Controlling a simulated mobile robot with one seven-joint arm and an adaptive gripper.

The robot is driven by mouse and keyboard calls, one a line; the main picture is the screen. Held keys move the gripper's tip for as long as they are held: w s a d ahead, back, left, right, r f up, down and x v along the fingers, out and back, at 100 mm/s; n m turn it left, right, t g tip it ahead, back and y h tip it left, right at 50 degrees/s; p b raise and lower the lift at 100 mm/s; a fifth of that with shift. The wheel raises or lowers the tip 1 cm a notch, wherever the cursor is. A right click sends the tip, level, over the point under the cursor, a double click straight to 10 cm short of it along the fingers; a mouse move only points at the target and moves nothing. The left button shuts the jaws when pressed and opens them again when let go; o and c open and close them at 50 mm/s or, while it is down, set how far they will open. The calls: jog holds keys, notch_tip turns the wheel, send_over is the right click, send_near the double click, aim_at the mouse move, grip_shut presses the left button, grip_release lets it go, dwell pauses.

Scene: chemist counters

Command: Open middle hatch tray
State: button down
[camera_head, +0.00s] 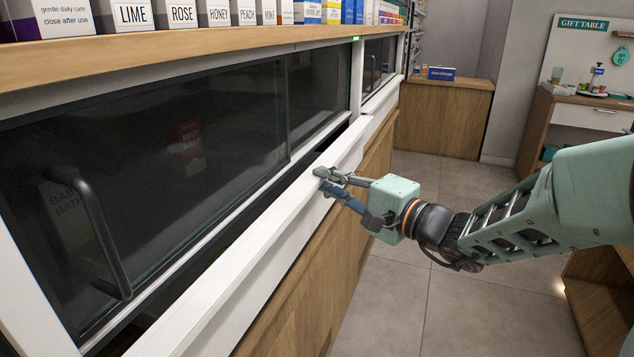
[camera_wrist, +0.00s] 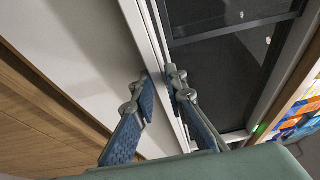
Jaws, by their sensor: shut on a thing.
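The hatch tray shows as a long white front (camera_head: 262,248) below a dark glass hatch (camera_head: 150,150). A dark gap runs between the white front and the hatch frame, so the tray stands slightly out. My gripper (camera_head: 328,180) is at the tray's top edge, toward the far end of this section. In the wrist view my gripper (camera_wrist: 161,86) has one blue-padded finger on each side of the white tray's lip (camera_wrist: 150,45), shut on it. The tray's inside is mostly hidden.
A black bar handle (camera_head: 100,235) stands out from the glass at the left. A wooden shelf (camera_head: 200,43) above holds several labelled boxes. A wooden counter (camera_head: 445,115) stands farther back. The tiled floor (camera_head: 420,300) in front is clear.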

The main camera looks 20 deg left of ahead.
jog(key=s+d+b, duration=0.1)
jog(key=d+b, duration=0.3)
jog(key=d, duration=1.4)
jog(key=shift+s+d+b, duration=0.25)
jog(key=shift+b, duration=0.1)
jog(key=c, duration=1.9)
grip_release()
jog(key=shift+c, duration=0.2)
jog(key=v, duration=1.2)
